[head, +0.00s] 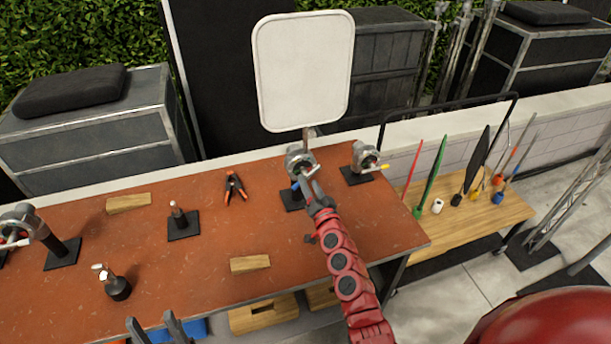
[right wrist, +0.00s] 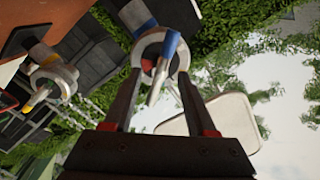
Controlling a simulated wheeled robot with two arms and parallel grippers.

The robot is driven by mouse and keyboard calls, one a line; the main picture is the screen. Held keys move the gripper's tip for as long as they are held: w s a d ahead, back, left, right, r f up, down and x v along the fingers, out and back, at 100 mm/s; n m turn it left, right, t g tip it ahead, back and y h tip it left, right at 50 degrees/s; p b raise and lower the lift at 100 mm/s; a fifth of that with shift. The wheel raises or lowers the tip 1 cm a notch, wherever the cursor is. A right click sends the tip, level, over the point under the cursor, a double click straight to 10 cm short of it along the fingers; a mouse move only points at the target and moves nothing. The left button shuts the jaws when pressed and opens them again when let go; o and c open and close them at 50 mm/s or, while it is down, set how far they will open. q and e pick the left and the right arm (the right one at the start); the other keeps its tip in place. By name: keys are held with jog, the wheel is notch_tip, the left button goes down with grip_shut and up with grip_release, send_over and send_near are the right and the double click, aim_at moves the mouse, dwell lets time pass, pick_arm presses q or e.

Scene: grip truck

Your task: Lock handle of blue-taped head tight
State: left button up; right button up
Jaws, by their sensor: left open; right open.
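The blue-taped grip head (head: 297,156) is a round grey metal head on a short post at the back of the red-topped bench. In the right wrist view the head (right wrist: 147,42) shows its blue-taped handle (right wrist: 171,44) slanting across its face. My right gripper (head: 311,190) is at the head, and in the right wrist view its open fingers (right wrist: 158,80) lie on either side of the handle's lower end. I cannot tell whether they touch it. My left gripper (head: 155,328) is open and empty at the bottom edge, low in front of the bench.
A white panel (head: 303,70) rises above the blue-taped head. A yellow-taped head (head: 364,158) stands just right of it, and another head (head: 22,220) at far left. Wood blocks (head: 250,264), a clamp (head: 235,187) and small stands lie on the bench (head: 90,310).

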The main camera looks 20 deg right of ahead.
aim_at(307, 179)
jog(key=shift+w+b, duration=0.6)
jog(key=shift+w, duration=1.5)
grip_shut()
